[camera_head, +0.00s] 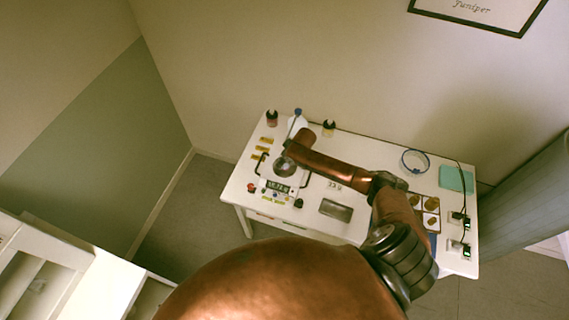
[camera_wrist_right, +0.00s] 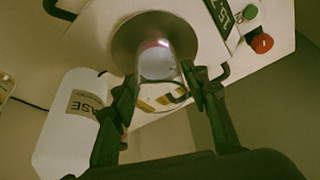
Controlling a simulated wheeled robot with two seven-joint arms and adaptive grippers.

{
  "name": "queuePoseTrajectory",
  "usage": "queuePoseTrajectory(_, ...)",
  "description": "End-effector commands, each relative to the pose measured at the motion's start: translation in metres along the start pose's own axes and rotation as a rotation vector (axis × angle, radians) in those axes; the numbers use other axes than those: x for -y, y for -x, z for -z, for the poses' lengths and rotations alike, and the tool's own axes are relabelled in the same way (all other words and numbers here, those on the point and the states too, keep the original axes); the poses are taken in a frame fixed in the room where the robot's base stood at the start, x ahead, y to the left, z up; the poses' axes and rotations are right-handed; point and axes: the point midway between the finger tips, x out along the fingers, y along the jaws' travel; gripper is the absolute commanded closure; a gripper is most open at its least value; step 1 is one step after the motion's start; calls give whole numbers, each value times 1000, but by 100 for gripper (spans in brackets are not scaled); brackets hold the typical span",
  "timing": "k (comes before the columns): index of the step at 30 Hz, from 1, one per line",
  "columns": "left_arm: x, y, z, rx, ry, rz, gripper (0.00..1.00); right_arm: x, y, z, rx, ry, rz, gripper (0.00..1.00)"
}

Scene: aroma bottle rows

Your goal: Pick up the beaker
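The clear glass beaker (camera_wrist_right: 157,62) is over a round metal plate (camera_wrist_right: 125,42) in the right wrist view. My right gripper (camera_wrist_right: 160,75) has one dark finger on each side of the beaker, close to its glass. I cannot tell whether the fingers press on it or whether its base rests on the plate. In the head view my right arm reaches over the device with the round plate (camera_head: 285,167); its wrist hides the gripper, and I cannot make out the beaker there. My left gripper is not in view.
A white labelled bottle (camera_wrist_right: 72,122) stands left of the gripper. The device has a display (camera_head: 278,187) and a red button (camera_wrist_right: 262,43). Dark-capped bottles (camera_head: 329,127) stand at the back of the white table (camera_head: 375,150). A wooden-sample tray (camera_head: 426,211) sits right.

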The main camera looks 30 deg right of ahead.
Motion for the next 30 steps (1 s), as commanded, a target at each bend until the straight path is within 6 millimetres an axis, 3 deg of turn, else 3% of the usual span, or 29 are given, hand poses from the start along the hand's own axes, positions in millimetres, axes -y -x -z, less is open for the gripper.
queuePoseTrajectory(13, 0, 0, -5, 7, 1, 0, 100, 0, 0, 0, 0, 0, 0, 90)
queuePoseTrajectory(23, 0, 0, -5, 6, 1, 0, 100, 0, 3, 2, -1, 0, -1, 90)
queuePoseTrajectory(30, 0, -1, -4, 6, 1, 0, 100, 0, 29, 13, -3, 3, -1, 90)
